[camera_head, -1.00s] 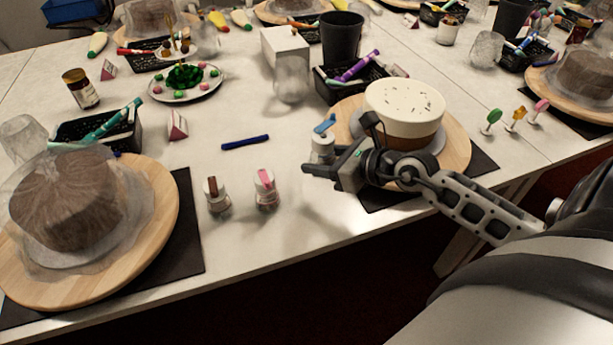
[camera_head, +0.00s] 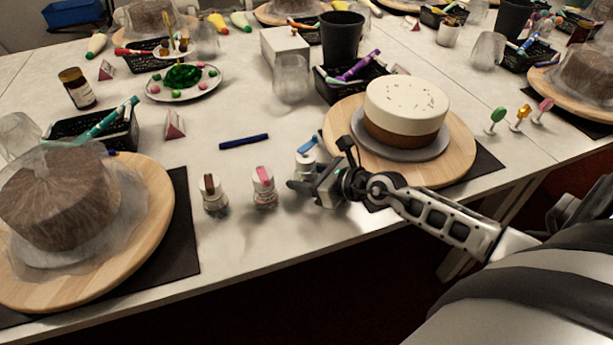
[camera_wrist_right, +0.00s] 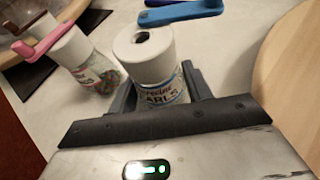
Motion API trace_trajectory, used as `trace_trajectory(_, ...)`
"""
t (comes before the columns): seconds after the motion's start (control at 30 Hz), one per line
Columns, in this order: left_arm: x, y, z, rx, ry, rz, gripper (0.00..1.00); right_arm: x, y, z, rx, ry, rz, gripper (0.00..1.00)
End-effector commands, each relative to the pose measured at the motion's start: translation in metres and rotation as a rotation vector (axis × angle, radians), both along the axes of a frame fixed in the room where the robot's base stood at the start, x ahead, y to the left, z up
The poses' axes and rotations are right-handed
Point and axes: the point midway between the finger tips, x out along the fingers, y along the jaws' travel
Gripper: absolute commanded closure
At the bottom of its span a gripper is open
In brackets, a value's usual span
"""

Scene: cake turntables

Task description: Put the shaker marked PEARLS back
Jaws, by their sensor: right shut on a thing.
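The shaker marked PEARLS (camera_wrist_right: 155,72) is upright between the fingers of my right gripper (camera_wrist_right: 165,100) in the right wrist view. Its white top has a dark hole, and the label partly reads "ARLS". My left gripper is not in view.
A pink-lidded shaker (camera_head: 264,188) stands just left of the held one, and a brown-lidded shaker (camera_head: 213,195) further left. A cake (camera_head: 405,112) on a wooden turntable (camera_head: 455,160) is close on the right. A dark blue pen (camera_head: 244,141) lies behind. The table's front edge is near.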

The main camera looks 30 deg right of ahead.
Motion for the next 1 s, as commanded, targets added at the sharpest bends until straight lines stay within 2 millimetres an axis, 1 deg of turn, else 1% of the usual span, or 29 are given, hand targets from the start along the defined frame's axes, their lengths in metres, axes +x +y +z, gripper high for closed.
trace_trajectory(0.07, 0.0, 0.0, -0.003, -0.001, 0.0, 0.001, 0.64, 0.0, 0.0, -0.003, 0.001, -0.001, -0.001, 0.79)
trace_trajectory(0.1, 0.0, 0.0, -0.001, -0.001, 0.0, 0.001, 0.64, 0.0, 0.0, -0.003, 0.001, 0.0, 0.0, 0.4)
trace_trajectory(0.13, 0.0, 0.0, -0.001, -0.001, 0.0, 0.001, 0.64, 0.0, 0.0, -0.003, 0.0, 0.001, 0.0, 0.31)
trace_trajectory(0.17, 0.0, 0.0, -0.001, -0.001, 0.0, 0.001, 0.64, 0.0, 0.0, -0.003, 0.0, 0.001, 0.0, 0.29)
trace_trajectory(0.4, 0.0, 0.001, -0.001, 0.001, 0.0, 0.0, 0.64, 0.0, 0.0, -0.002, 0.0, 0.001, 0.0, 0.29)
trace_trajectory(0.5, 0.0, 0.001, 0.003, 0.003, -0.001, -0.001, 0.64, -0.001, 0.0, 0.003, 0.0, 0.0, 0.0, 0.29)
trace_trajectory(0.53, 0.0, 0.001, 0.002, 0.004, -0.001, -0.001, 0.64, -0.003, -0.001, 0.002, -0.001, 0.002, 0.0, 0.29)
trace_trajectory(0.67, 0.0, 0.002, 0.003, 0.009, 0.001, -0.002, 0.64, -0.02, -0.008, 0.008, -0.002, 0.005, 0.0, 0.29)
trace_trajectory(0.9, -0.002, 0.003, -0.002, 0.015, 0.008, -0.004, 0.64, -0.064, -0.025, 0.026, -0.002, 0.007, 0.001, 0.29)
trace_trajectory(1.0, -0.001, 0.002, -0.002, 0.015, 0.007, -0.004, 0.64, -0.079, -0.03, 0.033, -0.003, 0.008, 0.003, 0.29)
